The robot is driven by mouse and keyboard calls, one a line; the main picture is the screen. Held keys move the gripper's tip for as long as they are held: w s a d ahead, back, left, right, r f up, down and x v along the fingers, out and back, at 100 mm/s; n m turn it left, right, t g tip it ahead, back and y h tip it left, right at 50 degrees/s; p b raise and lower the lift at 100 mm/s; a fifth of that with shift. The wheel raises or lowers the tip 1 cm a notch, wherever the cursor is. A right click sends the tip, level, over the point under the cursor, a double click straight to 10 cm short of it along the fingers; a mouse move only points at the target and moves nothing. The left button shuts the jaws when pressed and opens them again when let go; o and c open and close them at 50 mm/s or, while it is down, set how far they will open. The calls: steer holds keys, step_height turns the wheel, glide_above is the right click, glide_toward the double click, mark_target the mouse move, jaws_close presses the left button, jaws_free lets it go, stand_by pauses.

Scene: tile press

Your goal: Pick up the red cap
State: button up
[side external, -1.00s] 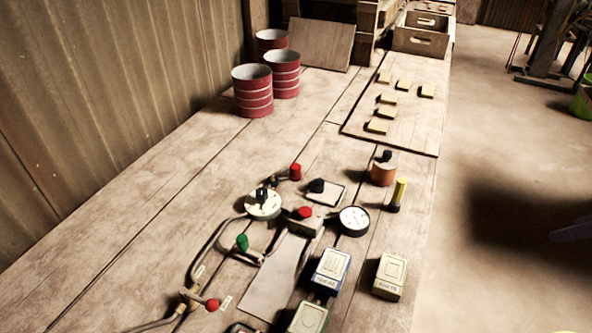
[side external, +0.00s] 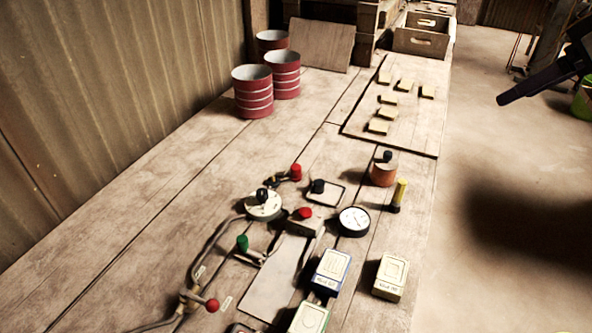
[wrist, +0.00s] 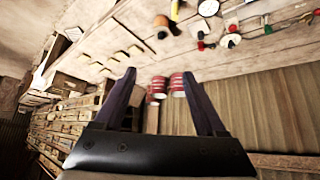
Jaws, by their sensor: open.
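Several red pieces show in the side external view, and I cannot tell which is the red cap. A red ball (side external: 212,305) ends a lever at the front. Small red pieces also show in the wrist view (wrist: 234,28). My gripper (wrist: 159,72) is open and empty, with its fingers wide apart. One dark purple finger (side external: 535,85) shows at the right of the side view, over the floor, well away from the red pieces.
A dial gauge (side external: 354,221), an orange pot (side external: 383,172) and labelled boxes (side external: 390,277) stand close to the red pieces. Red cans (side external: 253,98) stand by the corrugated wall. Yellow tiles lie on a board (side external: 411,138). The table's left side is clear.

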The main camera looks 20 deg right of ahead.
steer(key=w+a+r, duration=0.1)
steer(key=w+a, duration=0.2)
steer(key=w, duration=0.5)
steer(key=n+g+y, duration=0.1)
steer(key=n+g, duration=0.2)
steer(key=n, duration=0.1)
glide_above(296, 167)
steer(key=s+d, duration=0.1)
steer(key=s, duration=0.1)
step_height(296, 167, down, 27)
steer(key=shift+s+x, duration=0.2)
steer(key=shift+x, duration=1.45)
steer(key=shift+s+x, duration=0.2)
steer(key=shift+x, duration=1.45)
steer(key=shift+f, duration=0.15)
steer(key=shift+m, duration=0.3)
jaws_close()
